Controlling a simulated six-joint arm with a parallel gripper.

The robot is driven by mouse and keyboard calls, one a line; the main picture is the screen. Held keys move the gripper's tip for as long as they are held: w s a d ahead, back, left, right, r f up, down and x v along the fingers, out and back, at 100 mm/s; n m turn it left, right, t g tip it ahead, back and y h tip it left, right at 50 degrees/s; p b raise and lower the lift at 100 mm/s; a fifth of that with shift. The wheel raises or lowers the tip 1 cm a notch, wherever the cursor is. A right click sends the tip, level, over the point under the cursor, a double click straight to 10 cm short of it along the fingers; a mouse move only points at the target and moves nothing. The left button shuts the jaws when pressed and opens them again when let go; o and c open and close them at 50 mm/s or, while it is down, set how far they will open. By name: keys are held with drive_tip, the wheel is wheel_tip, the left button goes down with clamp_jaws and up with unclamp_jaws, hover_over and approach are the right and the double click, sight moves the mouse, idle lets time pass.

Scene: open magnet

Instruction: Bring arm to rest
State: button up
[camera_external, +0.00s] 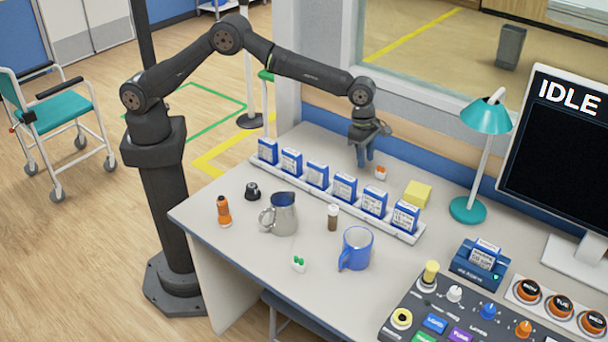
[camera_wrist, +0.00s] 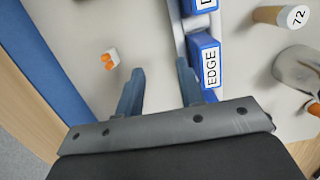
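My gripper (camera_external: 364,158) hangs pointing down over the back of the desk, behind the row of blue-and-white boxes. In the wrist view my gripper (camera_wrist: 160,85) has its two blue fingers spread apart with only bare desk between them. It holds nothing. A small white item with orange pieces (camera_external: 380,173) is on the desk near the fingertips. It also shows in the wrist view (camera_wrist: 110,60), left of the fingers and apart from them. The right finger appears close beside a blue box labelled EDGE (camera_wrist: 206,62); I cannot tell whether they touch.
The white rack (camera_external: 402,233) holds several boxes. In front stand a metal pitcher (camera_external: 284,215), a blue mug (camera_external: 356,248) and an orange bottle (camera_external: 224,211). A teal lamp (camera_external: 468,209), a monitor (camera_external: 555,150) reading IDLE and a control panel (camera_external: 455,310) occupy the right.

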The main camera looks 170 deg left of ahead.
drive_tip(key=w+d+r+m, duration=0.1)
drive_tip(key=w+d+m, duration=0.1)
drive_tip(key=w+d, duration=0.35)
drive_tip(key=w+d+r+m, duration=0.1)
drive_tip(key=w+d+m, duration=0.2)
drive_tip(key=d, duration=0.6)
drive_tip(key=d+m, duration=0.2)
drive_tip(key=d, duration=0.7)
drive_tip(key=d+m+h, duration=0.1)
drive_tip(key=d+m, duration=0.2)
drive_tip(key=d, duration=0.6)
drive_tip(key=d+m, duration=0.3)
drive_tip(key=d, duration=0.7)
drive_tip(key=shift+w+r+h, duration=0.15)
drive_tip(key=shift+w+h, duration=0.2)
drive_tip(key=shift+h, duration=0.05)
drive_tip(key=s+d+f+m, duration=0.1)
drive_tip(key=s+d+m, duration=0.3)
drive_tip(key=d, duration=0.9)
drive_tip(key=s, duration=0.2)
drive_tip(key=shift+s+d+f+m+h, duration=0.2)
drive_tip(key=shift+s+m+h, duration=0.1)
drive_tip(key=shift+s, duration=0.1)
drive_tip(key=shift+o, duration=0.3)
